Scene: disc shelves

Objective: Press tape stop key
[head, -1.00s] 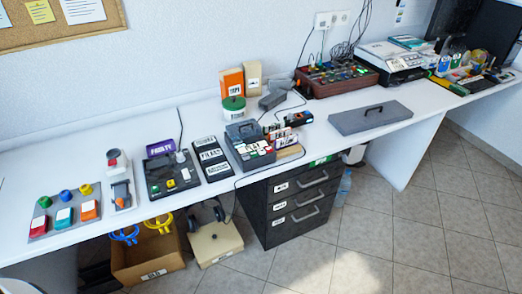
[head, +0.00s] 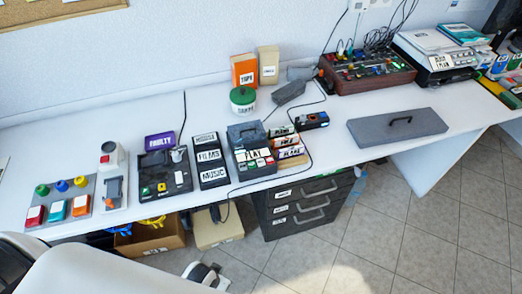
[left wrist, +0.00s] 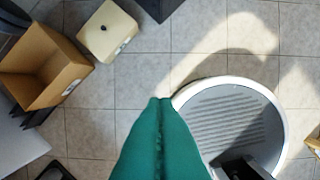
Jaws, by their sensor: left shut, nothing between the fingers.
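A dark grey tape player (head: 244,133) with a handle on top stands at the middle of the desk's front part. A row of small coloured keys (head: 255,163) runs along its front, below a label reading PLAY. I cannot read which key is stop. My left gripper (left wrist: 160,101) shows in the left wrist view as two green fingers, shut and empty, above the tiled floor. My white left arm crosses the lower left of the head view, below and left of the tape player, well apart from it. My right gripper is not in view.
Left of the player are a rack labelled FILMS and MUSIC (head: 209,161), a black device (head: 165,175) and a button panel (head: 60,199). Cassettes (head: 287,143) stand right of it. A drawer unit (head: 305,203) and open cardboard box (head: 152,240) are below. A black cable crosses the desk.

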